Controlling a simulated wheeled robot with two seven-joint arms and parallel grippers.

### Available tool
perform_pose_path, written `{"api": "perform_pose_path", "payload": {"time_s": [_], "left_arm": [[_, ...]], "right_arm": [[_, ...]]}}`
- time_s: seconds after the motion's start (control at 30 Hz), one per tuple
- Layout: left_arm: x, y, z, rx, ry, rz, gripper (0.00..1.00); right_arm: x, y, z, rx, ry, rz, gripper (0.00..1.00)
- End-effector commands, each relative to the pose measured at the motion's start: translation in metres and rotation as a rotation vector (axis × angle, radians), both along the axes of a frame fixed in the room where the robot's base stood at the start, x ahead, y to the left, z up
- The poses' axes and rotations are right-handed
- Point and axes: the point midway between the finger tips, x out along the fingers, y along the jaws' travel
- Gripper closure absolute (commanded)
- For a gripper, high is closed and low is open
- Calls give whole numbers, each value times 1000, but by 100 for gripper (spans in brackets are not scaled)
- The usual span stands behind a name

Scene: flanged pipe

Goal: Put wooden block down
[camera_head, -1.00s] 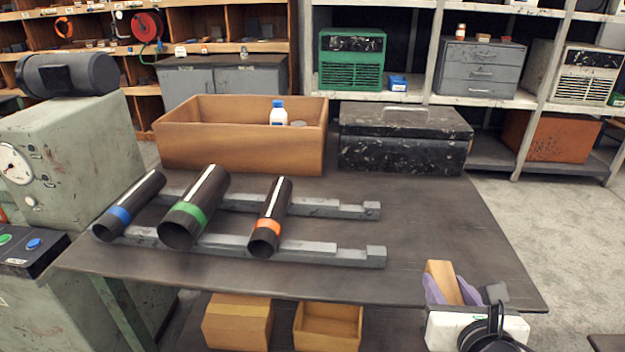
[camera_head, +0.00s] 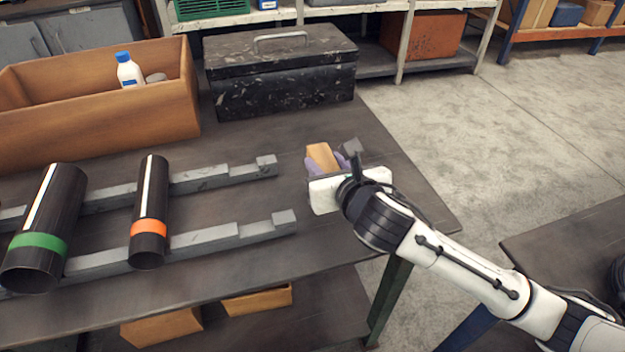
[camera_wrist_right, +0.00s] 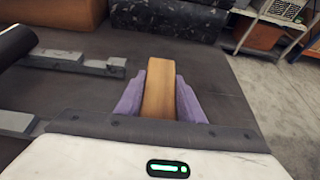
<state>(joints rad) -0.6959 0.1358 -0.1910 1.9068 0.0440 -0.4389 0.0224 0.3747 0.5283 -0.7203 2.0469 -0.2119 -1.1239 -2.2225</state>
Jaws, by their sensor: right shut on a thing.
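The wooden block (camera_head: 322,157) is a small tan block at the right part of the dark table (camera_head: 330,230). My right gripper (camera_head: 324,164) has its purple fingers on both sides of it. In the right wrist view the block (camera_wrist_right: 159,92) stands out between the two purple fingers of the gripper (camera_wrist_right: 160,100), which are shut on it. I cannot tell whether the block's underside touches the table. My left gripper is not in view.
Two grey notched rails (camera_head: 232,235) carry dark pipes with a green band (camera_head: 45,225) and an orange band (camera_head: 149,215). A black toolbox (camera_head: 280,72) and a wooden crate (camera_head: 100,125) with a white bottle (camera_head: 129,70) stand behind. Bare table lies between the rails and my gripper.

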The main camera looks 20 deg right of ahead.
Motion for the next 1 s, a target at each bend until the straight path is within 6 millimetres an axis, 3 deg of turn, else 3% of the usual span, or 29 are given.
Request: {"api": "perform_pose_path", "payload": {"time_s": [0.03,0.27,0.5,0.87,0.9,1.0], "left_arm": [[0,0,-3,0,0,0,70],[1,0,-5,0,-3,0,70],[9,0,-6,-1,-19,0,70],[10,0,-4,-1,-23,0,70],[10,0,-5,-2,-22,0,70],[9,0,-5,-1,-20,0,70]], "right_arm": [[0,0,-11,1,2,0,90],[0,0,-30,0,-2,1,90],[0,0,-62,2,0,-1,90],[0,0,-65,-1,-3,0,90],[0,0,-65,-1,-3,0,58],[0,0,-65,-1,-2,0,46]]}}
